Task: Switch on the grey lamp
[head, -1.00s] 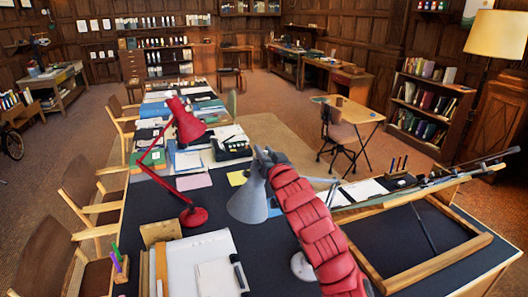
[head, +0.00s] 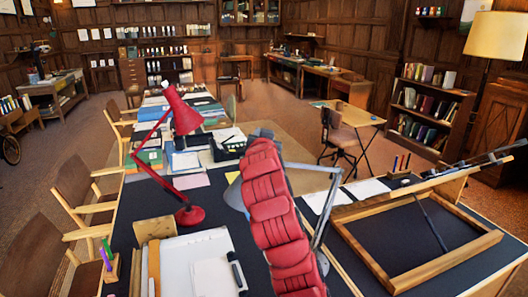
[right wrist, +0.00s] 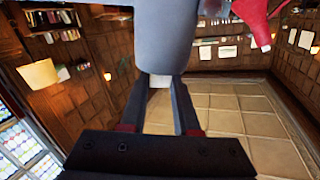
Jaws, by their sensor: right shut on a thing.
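The grey lamp (head: 234,194) stands on the dark desk, mostly hidden behind my red-padded right arm. Part of its shade shows left of the arm, and its thin grey arm (head: 329,207) shows to the right. In the right wrist view its smooth grey shade (right wrist: 165,38) fills the top middle. My right gripper (right wrist: 161,84) has its two dark fingers at the shade, shut on a small pale part of the lamp between them. Whether the lamp is lit cannot be told. My left gripper is not in view.
A red desk lamp (head: 177,112) stands left of my arm, close by. A wooden drawing frame (head: 415,250) lies on the right of the desk. Papers (head: 195,258) and a pen holder (head: 110,267) lie at the front left. Chairs line the desk's left side.

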